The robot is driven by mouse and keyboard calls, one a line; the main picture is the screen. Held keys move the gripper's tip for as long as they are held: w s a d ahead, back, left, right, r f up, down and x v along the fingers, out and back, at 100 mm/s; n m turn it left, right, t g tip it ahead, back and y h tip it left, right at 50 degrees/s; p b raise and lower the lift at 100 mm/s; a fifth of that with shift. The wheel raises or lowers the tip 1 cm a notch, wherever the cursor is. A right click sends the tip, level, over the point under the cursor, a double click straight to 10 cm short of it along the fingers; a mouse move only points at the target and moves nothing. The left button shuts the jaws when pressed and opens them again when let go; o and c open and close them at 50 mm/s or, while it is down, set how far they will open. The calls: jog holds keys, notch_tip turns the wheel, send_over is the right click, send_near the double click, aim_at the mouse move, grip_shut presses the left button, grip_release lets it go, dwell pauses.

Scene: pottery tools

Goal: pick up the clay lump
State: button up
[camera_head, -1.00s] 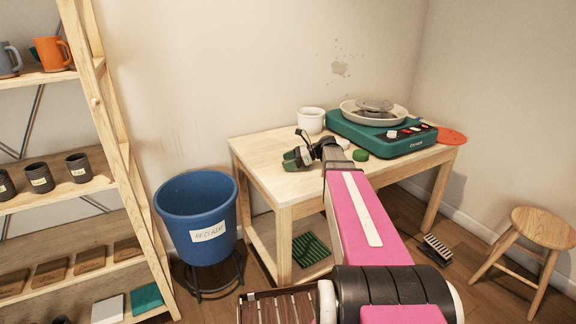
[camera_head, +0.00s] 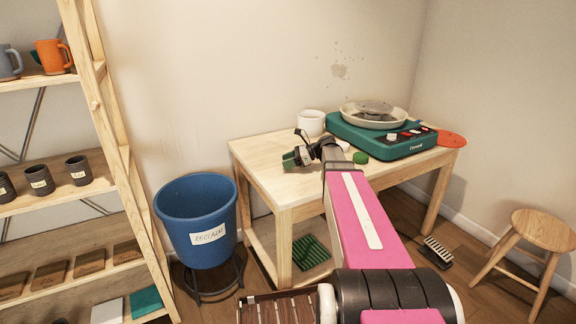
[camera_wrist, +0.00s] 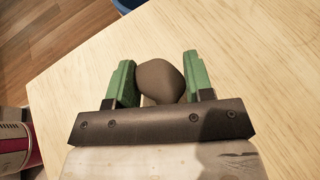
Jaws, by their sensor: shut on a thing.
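The clay lump (camera_wrist: 160,82) is a rounded grey-brown mass. In the wrist view it sits between the two green fingers of my gripper (camera_wrist: 158,78), which is shut on it. In the head view my gripper (camera_head: 298,158) is over the left part of the wooden table (camera_head: 262,150). Whether the lump touches the tabletop is hard to tell.
A green pottery wheel (camera_head: 385,137) and a white pot (camera_head: 311,122) stand at the table's back. A blue reclaim bucket (camera_head: 197,220) stands left of the table, beside a shelf (camera_head: 112,130). A stool (camera_head: 543,230) is at right.

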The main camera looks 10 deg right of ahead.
notch_tip(320, 180, up, 3)
jog(key=shift+f, duration=0.1)
jog(key=s+a+r, duration=0.3)
jog(key=a+r, duration=0.3)
jog(key=a, duration=0.5)
jog(key=shift+s+r, duration=0.2)
jog(key=shift+r, duration=0.2)
jog(key=shift+a, duration=0.15)
